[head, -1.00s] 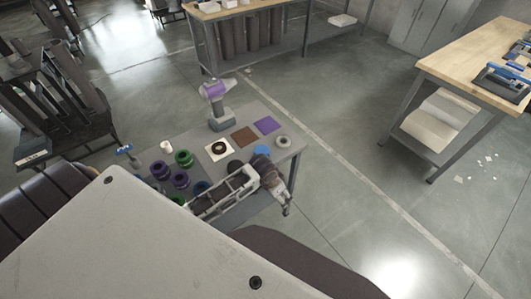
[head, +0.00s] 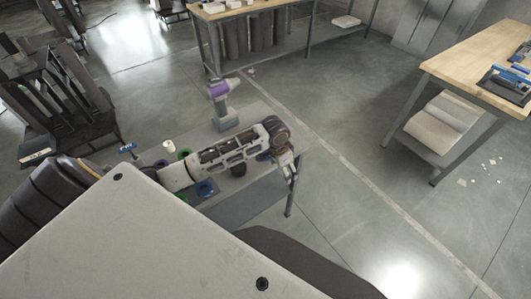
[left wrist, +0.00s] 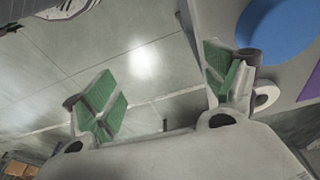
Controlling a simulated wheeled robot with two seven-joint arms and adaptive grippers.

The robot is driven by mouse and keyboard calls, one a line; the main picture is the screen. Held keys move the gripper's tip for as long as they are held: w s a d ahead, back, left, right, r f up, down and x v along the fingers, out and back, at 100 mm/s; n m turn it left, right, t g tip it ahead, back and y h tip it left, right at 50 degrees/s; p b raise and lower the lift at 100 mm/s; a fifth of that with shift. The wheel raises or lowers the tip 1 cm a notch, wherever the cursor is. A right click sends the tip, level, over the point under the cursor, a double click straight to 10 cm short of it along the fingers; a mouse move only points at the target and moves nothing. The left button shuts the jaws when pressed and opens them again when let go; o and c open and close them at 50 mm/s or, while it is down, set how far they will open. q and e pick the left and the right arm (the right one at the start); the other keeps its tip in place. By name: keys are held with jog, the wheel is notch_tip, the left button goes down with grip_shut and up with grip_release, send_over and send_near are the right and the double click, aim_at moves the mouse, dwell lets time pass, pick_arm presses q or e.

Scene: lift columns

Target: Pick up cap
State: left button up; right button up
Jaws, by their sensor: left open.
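My left arm stretches across the small grey table in the head view, with its gripper (head: 287,170) at the table's right edge. In the left wrist view my left gripper (left wrist: 162,88) is open, with green-padded fingers wide apart and nothing between them. A pale ring-shaped item (left wrist: 266,97), perhaps a cap, lies on the table beside the right-hand finger, partly hidden by it. In the head view, cap-like round pieces show around the arm: a white one (head: 168,146), a blue one (head: 206,188) and a dark one (head: 238,169). My right gripper is out of view.
The grey table (head: 245,205) holds a purple-and-grey tool (head: 222,104) standing at its back. A blue disc (left wrist: 275,25) and a purple patch (left wrist: 311,86) lie near the gripper. A wooden-topped bench (head: 480,55) stands at the right.

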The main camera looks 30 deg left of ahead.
pick_arm(q)
jog(key=w+a+r+g+y, duration=0.1)
jog(key=w+a+r, duration=0.4)
jog(key=a+r, duration=0.6)
jog(key=shift+a+r+n+g, duration=0.3)
jog(key=shift+a+r+n, duration=0.1)
jog(key=shift+r, duration=0.45)
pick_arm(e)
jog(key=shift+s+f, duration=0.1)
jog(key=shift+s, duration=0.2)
pick_arm(q)
jog(key=shift+f, duration=0.15)
jog(key=shift+d+f, duration=0.1)
jog(key=shift+f, duration=4.1)
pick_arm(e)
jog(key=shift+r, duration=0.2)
pick_arm(q)
jog(key=shift+f, duration=0.1)
jog(key=shift+s+d+f+p, duration=0.15)
jog(key=shift+f+p, duration=0.3)
jog(key=shift+f, duration=2.05)
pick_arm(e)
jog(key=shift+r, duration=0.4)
pick_arm(q)
jog(key=shift+c, duration=0.2)
